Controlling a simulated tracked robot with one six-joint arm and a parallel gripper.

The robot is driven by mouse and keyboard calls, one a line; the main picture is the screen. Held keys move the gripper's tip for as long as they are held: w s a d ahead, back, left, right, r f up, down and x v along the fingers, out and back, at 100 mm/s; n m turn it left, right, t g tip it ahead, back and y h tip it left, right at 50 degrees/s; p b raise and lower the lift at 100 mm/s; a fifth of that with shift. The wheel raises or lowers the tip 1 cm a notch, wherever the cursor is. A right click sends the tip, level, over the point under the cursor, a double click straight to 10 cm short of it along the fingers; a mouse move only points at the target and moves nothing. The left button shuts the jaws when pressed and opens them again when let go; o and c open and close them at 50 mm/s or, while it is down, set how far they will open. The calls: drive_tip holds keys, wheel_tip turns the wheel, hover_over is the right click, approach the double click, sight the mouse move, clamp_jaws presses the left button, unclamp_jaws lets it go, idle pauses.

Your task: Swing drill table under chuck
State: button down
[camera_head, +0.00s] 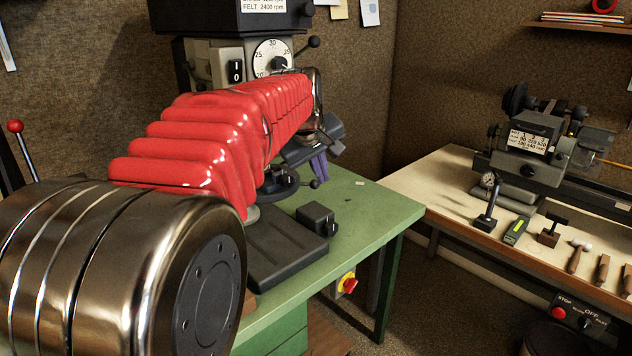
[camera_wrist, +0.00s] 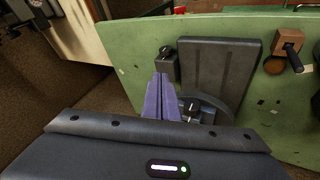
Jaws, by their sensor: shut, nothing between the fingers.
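The drill press head (camera_head: 272,55), with a white dial and a switch, stands at the back of the green bench in the head view. Its dark round drill table (camera_head: 280,183) is partly hidden behind my red arm; a small lever with a ball end sticks out to its right. In the wrist view the table (camera_wrist: 215,112) lies beside and partly behind my fingers. The black drill base (camera_head: 283,250) is below. The chuck is hidden by my arm. My gripper (camera_head: 320,168), with purple fingers (camera_wrist: 163,80), is shut and empty near the table's right side; contact cannot be told.
A small black block (camera_head: 316,218) sits at the base's right edge on the green bench (camera_head: 375,205). A lathe (camera_head: 545,145) and tools occupy the right bench. The green bench's right end is mostly clear.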

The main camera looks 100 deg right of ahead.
drive_tip(key=r, duration=0.1)
drive_tip(key=a+r, duration=0.2)
drive_tip(key=shift+s+r, duration=0.15)
drive_tip(key=shift+s, duration=0.1)
idle(0.6)
